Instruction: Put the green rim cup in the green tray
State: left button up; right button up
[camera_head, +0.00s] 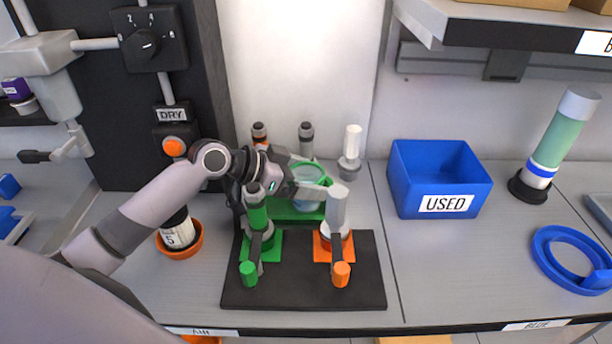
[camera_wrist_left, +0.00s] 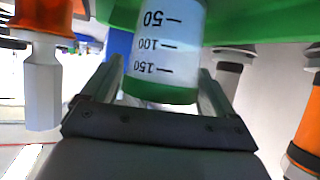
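The green rim cup (camera_head: 307,174) is clear with a green rim, and shows behind the two front valves in the head view. In the left wrist view the cup (camera_wrist_left: 163,52) has 50, 100 and 150 marks. My left gripper (camera_head: 300,188) has a finger on each side of it, apparently touching its wall. The green tray (camera_head: 284,209) is below the cup, partly hidden by my gripper and the valves. In the left wrist view its green surface (camera_wrist_left: 250,24) is close to the cup's far end; I cannot tell if they touch. My right gripper is out of view.
The green-handled valve (camera_head: 257,215) and orange-handled valve (camera_head: 338,215) stand close in front on a black base (camera_head: 300,292). Bottles stand behind. A blue USED bin (camera_head: 440,180), a green cylinder (camera_head: 558,142) and a blue ring (camera_head: 545,258) are at right. The counter between is clear.

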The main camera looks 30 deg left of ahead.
pick_arm(q)
jog(key=v, duration=0.7)
jog(key=shift+s+a+b, duration=0.2)
jog(key=shift+b, duration=0.25)
jog(key=shift+r, duration=0.2)
